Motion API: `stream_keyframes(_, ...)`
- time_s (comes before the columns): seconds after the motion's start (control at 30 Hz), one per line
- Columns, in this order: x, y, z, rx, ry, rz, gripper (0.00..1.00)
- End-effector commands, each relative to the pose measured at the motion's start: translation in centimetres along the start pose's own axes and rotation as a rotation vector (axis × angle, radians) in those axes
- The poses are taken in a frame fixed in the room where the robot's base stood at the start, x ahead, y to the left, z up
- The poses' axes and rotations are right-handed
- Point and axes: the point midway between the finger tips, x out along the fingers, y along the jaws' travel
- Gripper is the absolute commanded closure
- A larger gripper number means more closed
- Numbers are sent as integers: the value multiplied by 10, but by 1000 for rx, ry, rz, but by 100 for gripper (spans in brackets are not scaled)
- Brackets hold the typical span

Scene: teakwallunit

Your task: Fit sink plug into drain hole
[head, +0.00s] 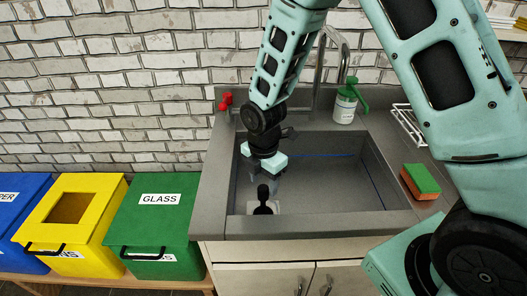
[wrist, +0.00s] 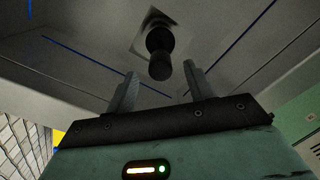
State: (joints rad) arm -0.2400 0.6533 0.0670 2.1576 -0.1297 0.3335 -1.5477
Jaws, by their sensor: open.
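The black sink plug (head: 263,194) stands upright with its knob up over the pale square drain plate (head: 277,207) on the sink floor. It also shows in the wrist view (wrist: 160,65), in front of the drain plate (wrist: 146,40). The drain hole is hidden by the plug, and I cannot tell if the plug is fully seated. My gripper (head: 267,178) points down into the sink just above the plug. In the wrist view my gripper (wrist: 160,70) is open and empty, with a finger to each side of the knob's line, apart from it.
The grey sink (head: 310,222) has walls close around my gripper at left and front; its right half is empty. A soap bottle (head: 346,104), tap (head: 343,62), red knobs (head: 226,99), wire rack (head: 409,125) and sponge (head: 421,181) surround it. Bins (head: 150,215) stand left.

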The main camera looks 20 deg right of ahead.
Motion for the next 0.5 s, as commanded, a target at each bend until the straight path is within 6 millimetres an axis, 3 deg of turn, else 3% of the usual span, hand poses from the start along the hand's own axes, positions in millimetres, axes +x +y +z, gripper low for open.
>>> stream_keyframes(0.3,-75,1,0,2,0,5,47)
stream_keyframes(0.5,-105,1,0,1,0,3,47)
